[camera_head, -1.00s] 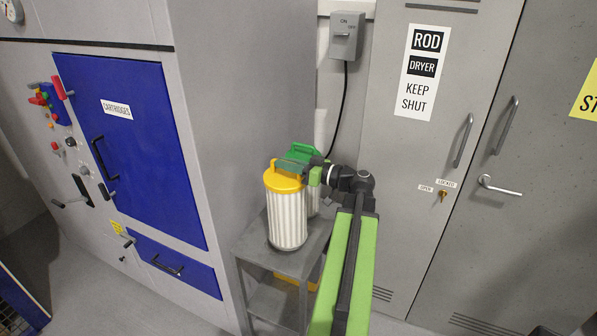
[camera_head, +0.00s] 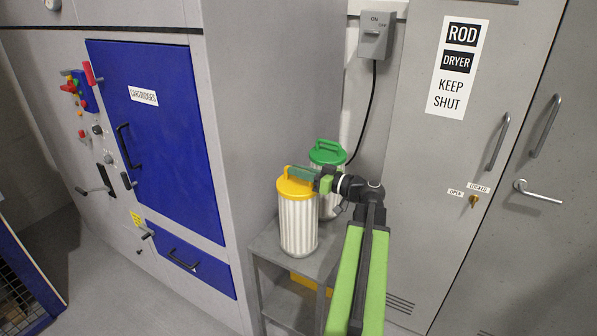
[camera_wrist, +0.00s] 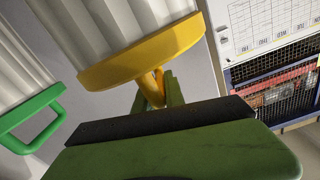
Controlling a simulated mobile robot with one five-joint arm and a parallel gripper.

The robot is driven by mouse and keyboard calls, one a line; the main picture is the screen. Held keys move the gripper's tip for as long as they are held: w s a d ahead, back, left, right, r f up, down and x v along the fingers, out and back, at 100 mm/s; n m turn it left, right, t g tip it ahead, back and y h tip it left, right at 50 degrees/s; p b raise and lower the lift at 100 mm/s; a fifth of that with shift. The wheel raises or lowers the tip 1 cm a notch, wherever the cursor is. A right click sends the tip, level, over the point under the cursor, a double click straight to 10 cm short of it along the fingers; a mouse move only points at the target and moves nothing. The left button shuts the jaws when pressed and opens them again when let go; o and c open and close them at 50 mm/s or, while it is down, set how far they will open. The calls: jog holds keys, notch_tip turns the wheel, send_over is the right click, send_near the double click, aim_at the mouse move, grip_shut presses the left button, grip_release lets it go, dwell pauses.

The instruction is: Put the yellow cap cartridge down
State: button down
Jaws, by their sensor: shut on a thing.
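The yellow cap cartridge (camera_head: 298,222) is a white pleated cylinder with a yellow cap and handle. It is upright at the front of a small grey stand (camera_head: 268,250); I cannot tell whether its base touches the top. My gripper (camera_head: 308,177) is shut on the yellow handle, reaching in from the right. In the wrist view the yellow cap (camera_wrist: 145,55) fills the middle, with the handle between my fingers (camera_wrist: 160,92). A green cap cartridge (camera_head: 327,153) stands just behind, partly hidden by the yellow one and my gripper.
A grey cabinet with a blue door marked CARTRIDGES (camera_head: 160,140) and a blue drawer (camera_head: 190,262) stands at left. A grey rod dryer door (camera_head: 455,150) is at right. A switch box (camera_head: 376,35) hangs behind. A yellow item (camera_head: 303,281) lies on the lower shelf.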

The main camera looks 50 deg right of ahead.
jog(key=shift+f, duration=0.1)
jog(key=c, duration=1.4)
grip_release()
jog(key=shift+r, duration=0.3)
jog(key=v, duration=1.2)
jog(key=shift+f, duration=0.2)
jog(key=shift+s, duration=0.2)
